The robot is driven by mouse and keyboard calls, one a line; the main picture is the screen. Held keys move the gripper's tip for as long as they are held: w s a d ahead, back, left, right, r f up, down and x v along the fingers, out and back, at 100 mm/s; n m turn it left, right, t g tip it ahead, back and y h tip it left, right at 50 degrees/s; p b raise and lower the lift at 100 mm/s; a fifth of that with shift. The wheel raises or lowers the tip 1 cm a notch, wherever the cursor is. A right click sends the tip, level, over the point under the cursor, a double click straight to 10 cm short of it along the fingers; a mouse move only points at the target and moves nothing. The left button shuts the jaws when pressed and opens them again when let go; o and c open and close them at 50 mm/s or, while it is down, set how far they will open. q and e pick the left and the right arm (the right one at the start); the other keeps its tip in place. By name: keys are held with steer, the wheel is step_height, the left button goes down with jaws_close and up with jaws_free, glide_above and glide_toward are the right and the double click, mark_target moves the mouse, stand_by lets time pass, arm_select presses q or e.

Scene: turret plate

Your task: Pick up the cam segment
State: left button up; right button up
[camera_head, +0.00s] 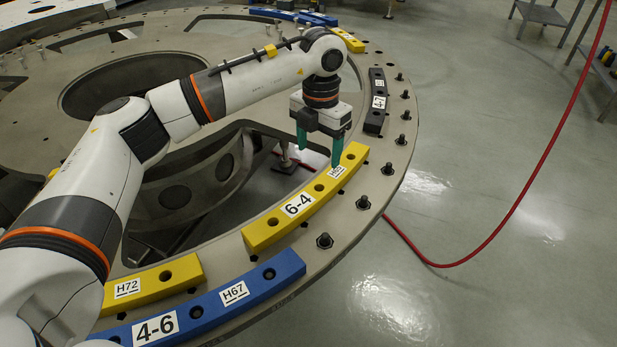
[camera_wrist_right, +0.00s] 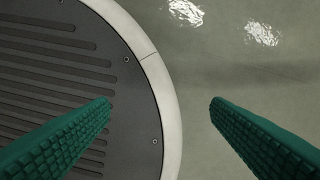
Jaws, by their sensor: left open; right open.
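Several curved cam segments lie on the round turret plate (camera_head: 372,205). A yellow segment marked 6-4 (camera_head: 271,226) lies near the rim, with my left gripper (camera_head: 319,157) over its far end. The gripper is open with green fingers pointing down; one finger is close to the segment's far end, and I cannot tell if it touches. A yellow segment marked H72 (camera_head: 150,286) and a blue one marked 4-6 (camera_head: 204,312) lie at the near edge, partly hidden by my left arm. A black segment (camera_head: 376,101) lies beyond the gripper. My right gripper (camera_wrist_right: 160,102) is open and empty.
Black bolts (camera_head: 325,240) stand up along the plate's rim. A red hose (camera_head: 520,195) runs over the grey floor (camera_head: 470,140) at right. More blue segments (camera_head: 290,15) and a yellow one (camera_head: 347,40) lie at the far rim. A cart (camera_head: 545,14) stands behind.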

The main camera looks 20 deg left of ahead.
mark_target(321, 184)
arm_select(q)
steer(key=f, duration=0.3)
steer(key=s+d+f, duration=0.1)
steer(key=shift+f+p, duration=0.2)
steer(key=shift+p, duration=0.1)
steer(key=shift+w+f, duration=0.15)
steer(key=shift+f, duration=0.15)
step_height(321, 184, down, 4)
steer(key=shift+f+p, duration=0.15)
steer(key=shift+p, duration=0.5)
steer(key=shift+f, duration=0.25)
steer(key=shift+c, duration=0.9)
steer(key=c, duration=0.6)
steer(key=shift+r, duration=0.1)
steer(key=c, duration=0.6)
arm_select(e)
steer(key=shift+g, duration=0.3)
steer(key=s+d, duration=0.1)
steer(key=s+d+r, duration=0.1)
steer(key=s+d, duration=0.1)
steer(key=s, duration=0.1)
steer(key=shift+r, duration=0.4)
